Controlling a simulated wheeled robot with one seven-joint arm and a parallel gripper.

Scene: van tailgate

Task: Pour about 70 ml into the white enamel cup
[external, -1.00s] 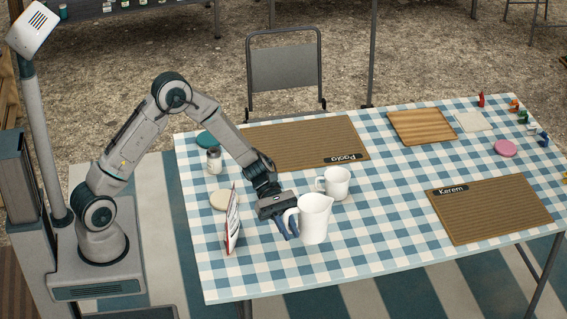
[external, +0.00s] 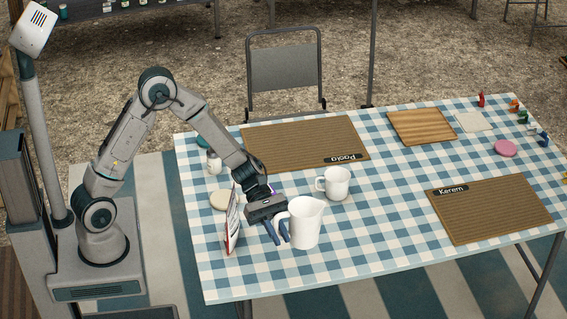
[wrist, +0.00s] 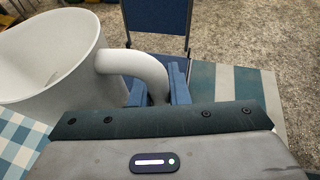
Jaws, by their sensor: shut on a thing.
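The white enamel cup (external: 338,184) stands upright on the checked tablecloth, its handle towards the left. A larger white jug (external: 308,225) is nearer the camera and to the left of the cup, apart from it. My gripper (external: 279,235) is shut on the jug's handle. In the wrist view the blue fingers (wrist: 160,88) close around the handle (wrist: 138,64), and the jug (wrist: 35,65) fills the upper left. The jug looks about upright. I cannot tell whether it touches the table or how much liquid is inside.
A standing card (external: 232,222) and a cream disc (external: 221,199) are left of my gripper. A small jar (external: 214,162) stands behind them. The Paola mat (external: 300,143) is behind the cup, the Kerem mat (external: 490,212) to the right. The cloth between cup and Kerem mat is clear.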

